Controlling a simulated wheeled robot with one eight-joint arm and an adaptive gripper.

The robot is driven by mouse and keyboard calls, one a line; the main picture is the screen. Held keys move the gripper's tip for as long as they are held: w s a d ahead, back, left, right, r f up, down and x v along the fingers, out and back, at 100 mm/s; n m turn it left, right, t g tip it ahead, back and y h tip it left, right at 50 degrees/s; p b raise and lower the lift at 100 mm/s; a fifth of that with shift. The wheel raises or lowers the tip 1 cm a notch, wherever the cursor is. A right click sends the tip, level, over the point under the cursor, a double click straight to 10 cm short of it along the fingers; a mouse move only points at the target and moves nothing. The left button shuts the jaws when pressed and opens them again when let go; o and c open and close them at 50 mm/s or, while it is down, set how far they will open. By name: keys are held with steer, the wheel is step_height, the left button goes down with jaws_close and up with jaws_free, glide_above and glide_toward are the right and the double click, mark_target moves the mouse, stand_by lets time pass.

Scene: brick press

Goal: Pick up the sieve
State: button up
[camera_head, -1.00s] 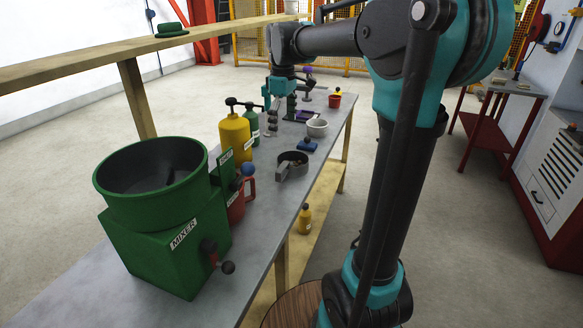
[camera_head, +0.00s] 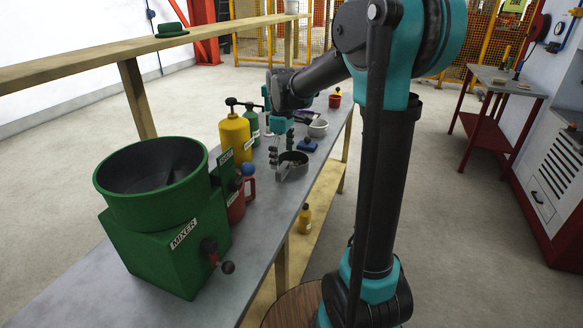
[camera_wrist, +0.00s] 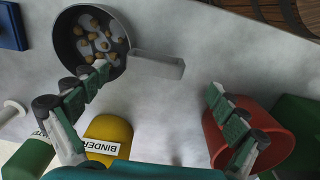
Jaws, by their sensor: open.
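The sieve is a round, dark-walled pan with a straight grey handle; it stands on the grey bench in the head view (camera_head: 296,157). In the wrist view the sieve (camera_wrist: 62,42) is at the upper left, with several tan lumps inside and its handle (camera_wrist: 157,66) pointing right. My gripper (camera_head: 281,147) is open above the bench near the sieve and partly covers it. In the wrist view my gripper (camera_wrist: 155,90) has its fingers wide apart. The left finger overlaps the sieve's lower rim in the picture; the handle lies beyond the gap. Nothing is between the fingers.
A yellow binder bottle (camera_head: 235,136) and a red jug (camera_head: 236,205) stand beside the sieve, near the green mixer (camera_head: 170,245). A blue block (camera_head: 307,146) and a white bowl (camera_head: 318,128) are behind it. A wooden rail (camera_head: 90,62) runs along the left.

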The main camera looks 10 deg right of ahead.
mark_target(283, 166)
steer(key=f, duration=0.3)
steer(key=shift+w+f, duration=0.35)
steer(key=shift+w, duration=0.05)
steer(key=shift+f, duration=0.55)
steer(key=shift+c, duration=0.4)
steer(key=c, duration=1.7)
steer(key=shift+o, duration=0.2)
steer(key=shift+r, duration=0.15)
